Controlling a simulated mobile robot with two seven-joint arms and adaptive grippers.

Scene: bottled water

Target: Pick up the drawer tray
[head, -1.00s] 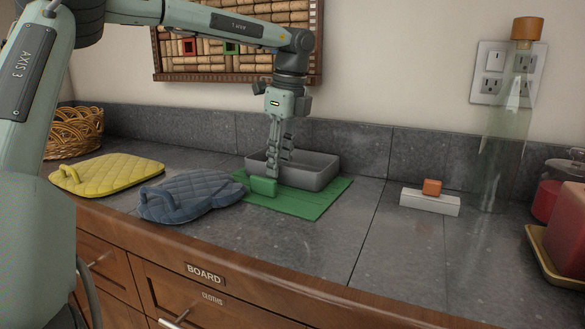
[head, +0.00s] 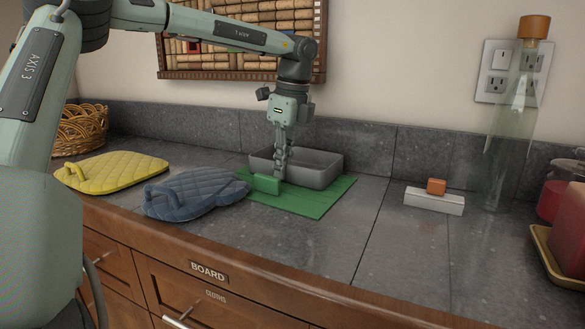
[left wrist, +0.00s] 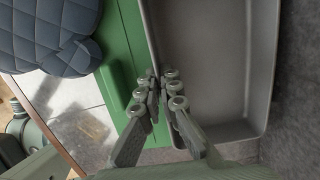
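The grey drawer tray (head: 322,174) is an open, shallow box at the back of a green mat (head: 308,205) on the counter. It also fills the right of the left wrist view (left wrist: 225,62). My left gripper (head: 280,172) points down at the tray's left end. In the left wrist view its fingers (left wrist: 163,78) are close together on either side of the tray's left wall and appear to pinch it. The fingers partly hide that wall. The tray looks empty and rests level. My right gripper is in neither view.
A green block (head: 266,184) lies just left of the fingers. Blue (head: 196,193) and yellow (head: 112,172) quilted mitts lie further left. To the right are a white block (head: 433,202) with an orange piece on it and a tall corked bottle (head: 508,140). Counter between is clear.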

